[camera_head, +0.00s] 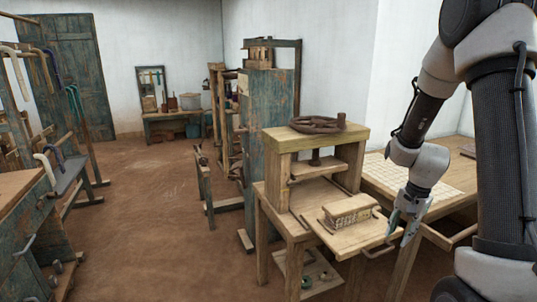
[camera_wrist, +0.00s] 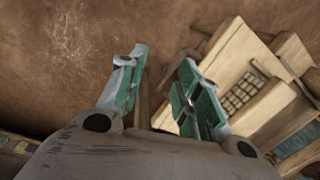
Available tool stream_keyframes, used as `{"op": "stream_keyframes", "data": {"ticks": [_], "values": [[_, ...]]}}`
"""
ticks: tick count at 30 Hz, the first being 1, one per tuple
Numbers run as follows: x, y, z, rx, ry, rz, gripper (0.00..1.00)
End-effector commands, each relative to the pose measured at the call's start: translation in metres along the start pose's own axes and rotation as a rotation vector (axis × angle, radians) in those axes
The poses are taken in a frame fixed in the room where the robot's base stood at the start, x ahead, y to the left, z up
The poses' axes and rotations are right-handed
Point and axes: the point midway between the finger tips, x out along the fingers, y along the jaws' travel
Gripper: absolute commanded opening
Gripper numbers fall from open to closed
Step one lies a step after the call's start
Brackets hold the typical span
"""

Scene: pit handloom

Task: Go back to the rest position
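My gripper (camera_head: 405,228) is at the right of the head view, just beside the front right edge of the wooden press (camera_head: 316,135). In the wrist view my gripper (camera_wrist: 164,62) has its two green-padded fingers apart, with no object held between them. A curved metal handle (camera_head: 378,252) on the press's pull-out board (camera_head: 328,233) is close below the fingers. A carved wooden block (camera_head: 350,210) lies on that board, and its patterned face (camera_wrist: 240,92) shows to the right of the fingers in the wrist view.
A table with a pale gridded top (camera_head: 415,180) stands behind my arm at the right. A tall blue-green cabinet (camera_head: 267,130) stands behind the press. A workbench (camera_head: 30,215) is at the left. The brown floor (camera_head: 165,215) between is open.

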Motion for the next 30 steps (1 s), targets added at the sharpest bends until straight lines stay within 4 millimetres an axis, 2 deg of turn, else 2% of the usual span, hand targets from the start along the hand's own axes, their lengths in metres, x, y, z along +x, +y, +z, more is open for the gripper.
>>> {"op": "stream_keyframes", "data": {"ticks": [1,3,8,15,18,23,30], "values": [[-0.006,0.014,0.015,-0.085,-0.039,0.033,0.34],[-0.028,0.025,0.034,-0.214,-0.065,0.055,0.34],[-0.076,0.044,0.067,-0.433,-0.077,0.074,0.34],[-0.154,0.076,0.12,-0.739,-0.003,0.077,0.34],[-0.181,0.091,0.141,-0.836,0.064,0.067,0.34],[-0.214,0.105,0.164,-0.913,0.2,0.023,0.34],[-0.243,0.105,0.179,-0.957,0.345,-0.056,0.34]]}}
